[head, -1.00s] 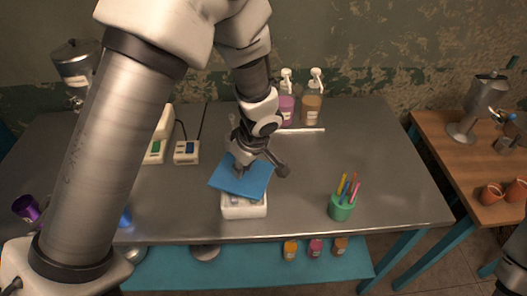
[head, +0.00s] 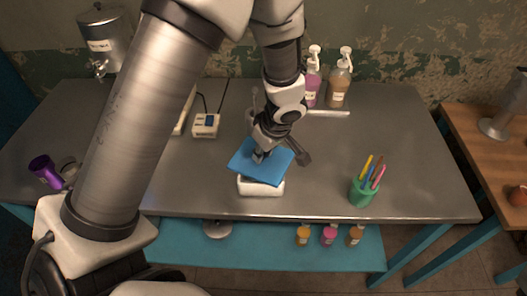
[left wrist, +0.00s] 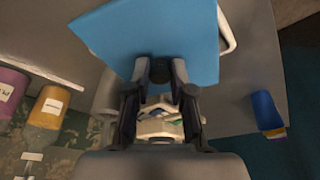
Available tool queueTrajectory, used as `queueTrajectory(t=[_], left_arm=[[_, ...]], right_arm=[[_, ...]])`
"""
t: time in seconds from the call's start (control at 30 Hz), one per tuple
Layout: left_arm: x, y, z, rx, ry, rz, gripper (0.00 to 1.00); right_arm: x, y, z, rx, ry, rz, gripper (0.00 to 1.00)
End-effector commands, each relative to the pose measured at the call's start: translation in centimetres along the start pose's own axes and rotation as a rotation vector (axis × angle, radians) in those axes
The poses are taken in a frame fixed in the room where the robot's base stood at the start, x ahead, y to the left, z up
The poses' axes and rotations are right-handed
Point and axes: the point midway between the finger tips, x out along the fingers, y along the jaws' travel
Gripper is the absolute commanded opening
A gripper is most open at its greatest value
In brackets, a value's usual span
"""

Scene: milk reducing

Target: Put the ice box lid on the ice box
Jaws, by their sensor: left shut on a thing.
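The blue ice box lid (head: 246,164) is a flat square plate, held turned at an angle to the white ice box (head: 262,188). In the head view the lid hides most of the box's top; only the front wall shows below it. My left gripper (head: 259,154) is shut on the lid from above. In the left wrist view the lid (left wrist: 165,35) fills the top middle between the fingertips, and a piece of the white box rim (left wrist: 229,32) sticks out at its right. I cannot tell whether lid and box touch. My right gripper is out of view.
A green cup with pencils (head: 363,192) stands right of the box. Two pump bottles (head: 338,85) stand at the back, a small white device (head: 206,125) back left, and a purple cup (head: 44,170) far left. The grey table (head: 400,140) is clear around the box's right side.

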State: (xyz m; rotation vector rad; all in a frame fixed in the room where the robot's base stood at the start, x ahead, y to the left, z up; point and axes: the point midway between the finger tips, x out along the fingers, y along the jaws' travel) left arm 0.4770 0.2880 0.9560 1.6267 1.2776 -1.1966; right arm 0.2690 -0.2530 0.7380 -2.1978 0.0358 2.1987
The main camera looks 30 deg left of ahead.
Motion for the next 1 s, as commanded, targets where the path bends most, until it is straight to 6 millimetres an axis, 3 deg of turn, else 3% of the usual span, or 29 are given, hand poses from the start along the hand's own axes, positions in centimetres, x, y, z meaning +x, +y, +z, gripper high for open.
queueTrajectory(t=[0.03, 0.07, 0.1, 0.4, 0.57, 0.9, 1.0], left_arm=[[0.2, 0.0, 0.1, -0.001, 0.0, 0.0, 0.0], [0.1, 0.0, 0.0, -0.001, 0.0, 0.0, 0.34], [0.1, 0.0, 0.0, 0.0, 0.0, 0.0, 0.48], [0.0, 0.0, 0.0, 0.0, 0.0, 0.0, 0.48], [-1.4, 0.0, -0.4, -0.001, 0.0, -0.002, 0.48], [-9.8, 0.1, -0.4, -0.003, 0.004, 0.004, 0.48], [-11.5, 0.1, -0.3, -0.001, 0.004, 0.004, 0.48]], right_arm=[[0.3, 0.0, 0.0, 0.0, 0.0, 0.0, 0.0], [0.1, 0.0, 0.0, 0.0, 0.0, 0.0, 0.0], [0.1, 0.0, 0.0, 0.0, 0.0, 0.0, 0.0], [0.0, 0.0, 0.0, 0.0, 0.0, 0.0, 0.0], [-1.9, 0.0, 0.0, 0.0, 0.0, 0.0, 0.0], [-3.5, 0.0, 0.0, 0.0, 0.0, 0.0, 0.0], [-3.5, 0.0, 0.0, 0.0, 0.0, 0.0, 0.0]])
